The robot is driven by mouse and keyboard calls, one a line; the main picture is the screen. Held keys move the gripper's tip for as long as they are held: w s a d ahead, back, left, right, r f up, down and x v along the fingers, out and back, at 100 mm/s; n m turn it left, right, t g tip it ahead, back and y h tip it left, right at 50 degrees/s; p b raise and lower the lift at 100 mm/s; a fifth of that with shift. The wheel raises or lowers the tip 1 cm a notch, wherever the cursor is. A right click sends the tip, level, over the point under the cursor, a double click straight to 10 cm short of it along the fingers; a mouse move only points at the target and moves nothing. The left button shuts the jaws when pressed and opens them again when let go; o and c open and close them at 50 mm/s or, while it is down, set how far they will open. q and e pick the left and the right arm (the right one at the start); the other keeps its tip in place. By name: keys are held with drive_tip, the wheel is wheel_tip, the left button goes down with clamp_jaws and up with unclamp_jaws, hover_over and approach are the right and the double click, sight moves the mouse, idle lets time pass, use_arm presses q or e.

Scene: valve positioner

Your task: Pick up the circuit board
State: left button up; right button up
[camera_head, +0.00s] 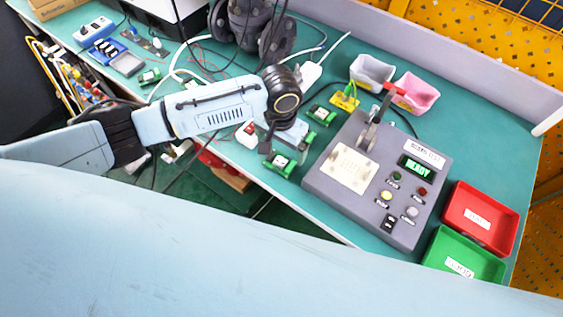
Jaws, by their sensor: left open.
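My left gripper (279,148) comes in from the left and points down near the table's front edge, open. A small green circuit board (283,164) with white parts lies on the table directly below its fingers. I cannot tell whether the fingers touch it. A second similar green board (321,115) lies just behind and to the right of the gripper. A third green board (150,76) lies further back on the left. My right gripper is not in view.
A grey test box (432,190) with a lever clamp, cream plate, buttons and lit display stands to the right. Red (510,214) and green (437,251) trays lie beyond it. White (371,72) and pink (418,92) bins stand behind. A dark valve (250,22) and loose cables are at the back.

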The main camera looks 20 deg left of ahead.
sight(280, 162)
use_arm(q)
drive_tip(key=f, duration=0.5)
drive_tip(key=shift+s+b, duration=0.3)
drive_tip(key=shift+s, duration=0.05)
drive_tip(key=shift+c, duration=0.5)
drive_tip(key=c, duration=1)
